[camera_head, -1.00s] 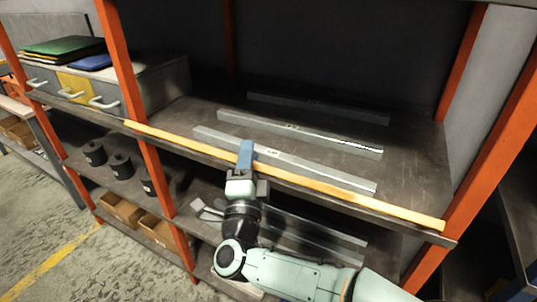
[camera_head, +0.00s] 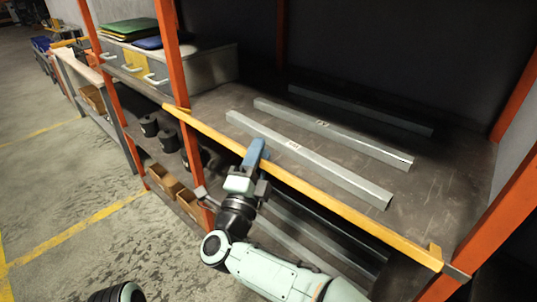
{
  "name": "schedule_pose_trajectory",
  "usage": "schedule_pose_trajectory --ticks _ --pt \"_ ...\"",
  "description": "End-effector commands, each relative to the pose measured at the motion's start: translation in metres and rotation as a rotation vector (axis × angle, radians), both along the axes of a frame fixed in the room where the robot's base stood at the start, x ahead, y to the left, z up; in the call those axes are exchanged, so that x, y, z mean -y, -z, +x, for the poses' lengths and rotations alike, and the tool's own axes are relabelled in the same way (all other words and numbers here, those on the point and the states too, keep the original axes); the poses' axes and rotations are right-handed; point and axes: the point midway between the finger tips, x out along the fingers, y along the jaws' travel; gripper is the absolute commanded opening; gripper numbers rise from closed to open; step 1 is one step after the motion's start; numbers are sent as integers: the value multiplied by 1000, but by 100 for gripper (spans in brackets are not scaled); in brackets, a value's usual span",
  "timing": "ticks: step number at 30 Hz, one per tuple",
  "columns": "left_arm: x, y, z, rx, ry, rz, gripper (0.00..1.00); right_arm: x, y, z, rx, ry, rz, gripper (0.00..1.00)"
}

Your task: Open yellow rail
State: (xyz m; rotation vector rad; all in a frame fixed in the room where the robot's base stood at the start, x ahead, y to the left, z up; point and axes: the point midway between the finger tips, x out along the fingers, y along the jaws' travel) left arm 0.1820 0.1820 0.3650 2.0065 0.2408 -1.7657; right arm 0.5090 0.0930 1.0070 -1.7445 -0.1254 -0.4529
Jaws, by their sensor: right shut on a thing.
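The yellow rail (camera_head: 340,211) runs along the front edge of the shelf, from the left orange post toward the right one. A small upright yellow tab shows at its right end. My right gripper (camera_head: 254,155), with blue fingers, is shut on the rail, left of its middle. The fingers cover a short stretch of the rail. My left gripper is not in view; a dark rounded part shows at the bottom left edge.
Several galvanized brackets (camera_head: 310,157) lie on the shelf behind the rail. Orange posts (camera_head: 489,235) stand at both sides. A grey drawer unit (camera_head: 205,70) is at the left. Black cylinders (camera_head: 168,140) and cardboard bins (camera_head: 163,181) sit on lower shelves.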

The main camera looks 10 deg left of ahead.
Motion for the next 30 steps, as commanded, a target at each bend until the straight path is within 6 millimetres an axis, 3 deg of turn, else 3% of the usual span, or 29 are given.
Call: schedule_pose_trajectory --ticks 6,30 --pt "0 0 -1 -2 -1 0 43 -10 -6 -5 22 -14 -2 0" --pt "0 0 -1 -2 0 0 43 -13 -6 -6 27 -16 -6 0"
